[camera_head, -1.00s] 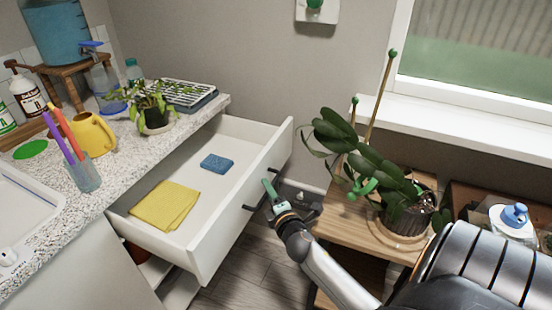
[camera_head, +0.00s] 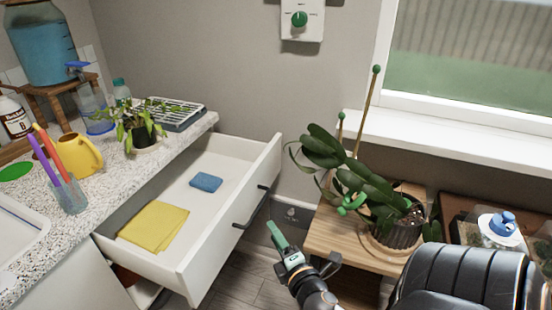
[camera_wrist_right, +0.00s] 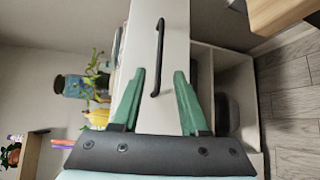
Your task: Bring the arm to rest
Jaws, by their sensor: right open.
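My right gripper (camera_head: 279,238) is in front of the open white drawer (camera_head: 225,232), beside the front panel and apart from it. Its green fingers stand apart with nothing between them, as the right wrist view (camera_wrist_right: 160,80) shows. In that view the black bar handle (camera_wrist_right: 158,58) is beyond the fingertips, and no finger is around it. The handle (camera_head: 252,207) also shows in the head view. My left gripper is in neither view.
The drawer holds a yellow cloth (camera_head: 153,226) and a blue sponge (camera_head: 205,182). A wooden stand (camera_head: 335,235) with a potted orchid (camera_head: 395,232) is close to the right of my gripper. Grey floor shows below.

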